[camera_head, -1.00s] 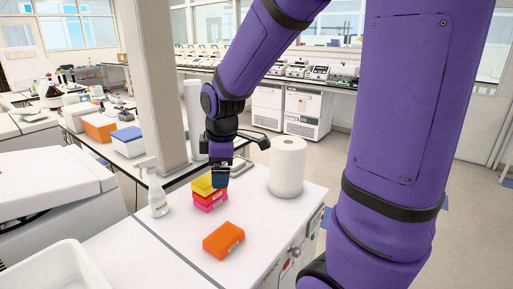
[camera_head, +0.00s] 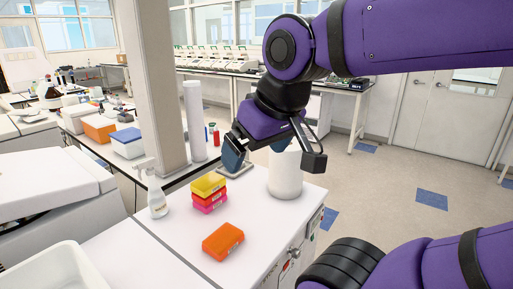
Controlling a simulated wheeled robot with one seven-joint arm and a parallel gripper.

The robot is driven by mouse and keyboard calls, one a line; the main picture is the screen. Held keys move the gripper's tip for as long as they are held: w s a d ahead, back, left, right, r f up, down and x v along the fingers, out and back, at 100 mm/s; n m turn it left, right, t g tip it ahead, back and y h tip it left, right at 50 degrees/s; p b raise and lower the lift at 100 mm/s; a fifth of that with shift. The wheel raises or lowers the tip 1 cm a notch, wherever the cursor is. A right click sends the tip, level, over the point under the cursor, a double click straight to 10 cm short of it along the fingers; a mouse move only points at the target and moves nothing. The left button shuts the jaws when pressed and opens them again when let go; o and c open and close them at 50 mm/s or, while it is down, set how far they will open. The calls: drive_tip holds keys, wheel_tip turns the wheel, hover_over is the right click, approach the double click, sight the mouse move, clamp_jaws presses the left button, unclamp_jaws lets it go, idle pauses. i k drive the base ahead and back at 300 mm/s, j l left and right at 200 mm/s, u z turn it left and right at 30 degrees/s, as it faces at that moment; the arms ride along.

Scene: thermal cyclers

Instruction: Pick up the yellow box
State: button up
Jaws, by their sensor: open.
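The yellow box (camera_head: 208,184) is on top of a short stack on the white bench, above a red box (camera_head: 209,198) and a pink box (camera_head: 210,207). My gripper (camera_head: 275,158) is in the air to the right of and higher than the stack, in front of the paper roll. Its two fingers are spread apart with nothing between them. It is clear of the yellow box.
An orange box (camera_head: 223,241) lies in front of the stack. A white spray bottle (camera_head: 156,192) stands left of it. A white paper roll (camera_head: 286,175) stands to the right, partly hidden by my gripper. A pillar (camera_head: 155,80) rises behind.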

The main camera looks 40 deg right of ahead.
sight(206, 185)
drive_tip(key=i+l+u, duration=0.2)
drive_tip(key=l, duration=0.75)
drive_tip(key=l+u, duration=0.15)
drive_tip(key=l, duration=0.8)
